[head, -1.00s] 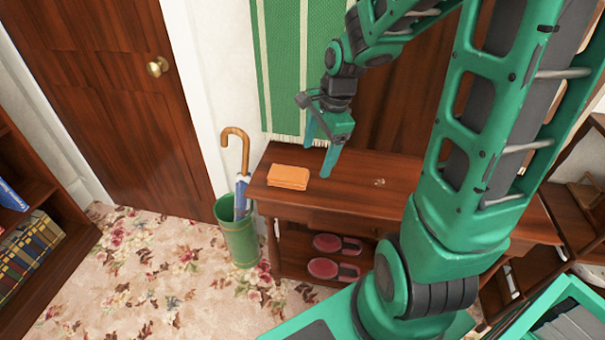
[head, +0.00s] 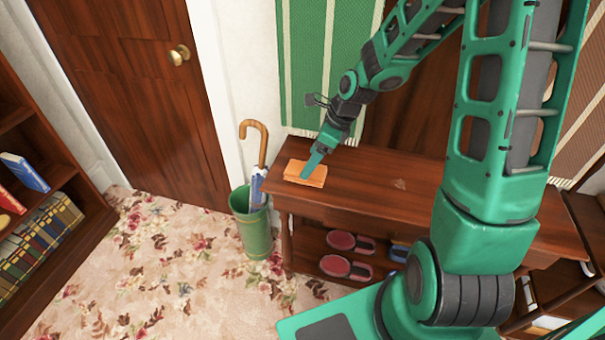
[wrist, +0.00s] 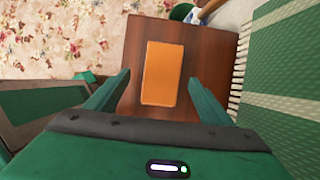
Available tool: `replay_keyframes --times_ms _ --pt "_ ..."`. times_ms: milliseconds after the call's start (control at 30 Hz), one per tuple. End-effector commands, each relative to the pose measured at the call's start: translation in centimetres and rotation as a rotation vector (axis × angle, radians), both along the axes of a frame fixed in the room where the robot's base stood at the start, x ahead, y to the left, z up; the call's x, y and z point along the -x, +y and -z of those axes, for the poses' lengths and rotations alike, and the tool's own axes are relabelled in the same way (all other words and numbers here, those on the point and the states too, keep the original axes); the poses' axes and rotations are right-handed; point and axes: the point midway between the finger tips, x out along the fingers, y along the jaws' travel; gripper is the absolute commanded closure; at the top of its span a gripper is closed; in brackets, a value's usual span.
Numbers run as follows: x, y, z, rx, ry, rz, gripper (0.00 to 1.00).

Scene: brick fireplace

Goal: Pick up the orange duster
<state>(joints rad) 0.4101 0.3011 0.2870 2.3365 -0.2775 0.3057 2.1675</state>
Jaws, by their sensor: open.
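The orange duster (head: 297,173) is a flat folded cloth lying on the left end of the dark wooden console table (head: 400,196). My gripper (head: 309,170) is over the duster in the head view, its fingers hiding part of it. In the wrist view the duster (wrist: 162,73) lies flat on the tabletop, between and ahead of the two green fingers of my gripper (wrist: 160,82). The fingers are spread wide with nothing held. I cannot tell the exact height of the fingertips above the cloth.
A green bin (head: 253,222) with an umbrella (head: 258,170) stands beside the table's left end. Red slippers (head: 347,256) lie on the shelf below. A striped green hanging (head: 325,70) is on the wall behind. The tabletop to the right is mostly clear.

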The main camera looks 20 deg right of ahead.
Motion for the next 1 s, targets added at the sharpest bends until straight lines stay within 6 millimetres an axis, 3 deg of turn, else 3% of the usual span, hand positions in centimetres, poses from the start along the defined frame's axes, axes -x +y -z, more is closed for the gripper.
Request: replay_keyframes --times_ms 500,833,1000 --pt "-1.2 0.8 4.7 0.0 0.002 -0.003 0.25" --pt "-1.3 0.9 5.2 0.001 0.0 -0.002 0.25" --pt "-1.3 0.9 5.2 0.001 0.0 -0.002 0.63"
